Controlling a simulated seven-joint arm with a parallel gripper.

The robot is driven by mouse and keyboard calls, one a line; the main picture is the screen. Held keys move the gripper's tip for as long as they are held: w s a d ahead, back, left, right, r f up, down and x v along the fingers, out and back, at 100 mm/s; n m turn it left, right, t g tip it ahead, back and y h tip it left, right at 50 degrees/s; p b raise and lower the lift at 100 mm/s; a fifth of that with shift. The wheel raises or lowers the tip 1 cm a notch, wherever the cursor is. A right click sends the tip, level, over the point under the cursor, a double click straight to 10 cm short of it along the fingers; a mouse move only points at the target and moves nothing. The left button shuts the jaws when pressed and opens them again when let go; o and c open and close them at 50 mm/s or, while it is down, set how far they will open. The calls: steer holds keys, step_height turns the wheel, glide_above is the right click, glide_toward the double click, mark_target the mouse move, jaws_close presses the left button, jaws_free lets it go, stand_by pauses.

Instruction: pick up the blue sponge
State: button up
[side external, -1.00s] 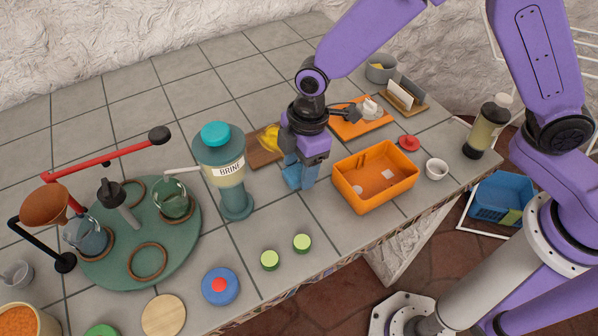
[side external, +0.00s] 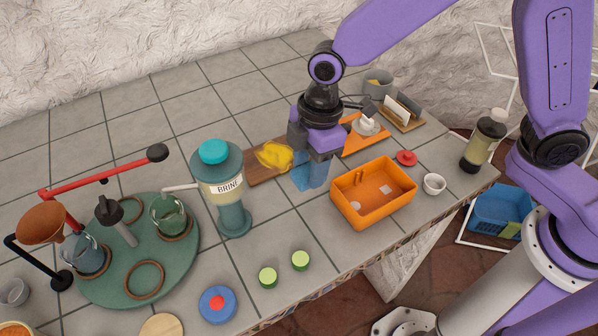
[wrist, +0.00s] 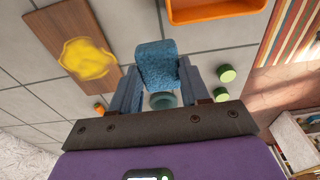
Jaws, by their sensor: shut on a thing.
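The blue sponge (wrist: 157,64) is a rough-textured block, held between the two blue fingers of my gripper (wrist: 157,82) in the wrist view. In the side view, the sponge (side external: 300,178) shows partly beside a finger of my gripper (side external: 312,177). My gripper is shut on it and points down, between the brine dispenser and the orange bin. The sponge appears raised off the counter, but the exact gap is hard to tell.
The orange bin (side external: 345,213) stands just right of my gripper. A yellow cloth (side external: 275,155) lies on a brown board behind it. The brine dispenser (side external: 233,218) stands to the left. Two green lids (side external: 268,277) lie in front. Tiles between them are clear.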

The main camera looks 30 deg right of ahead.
steer(key=s+d+r, duration=0.7)
steer(key=s, duration=0.2)
steer(key=shift+d+r, duration=0.15)
steer(key=shift+d, duration=0.15)
steer(key=shift+o, duration=0.4)
steer(key=shift+a, duration=0.1)
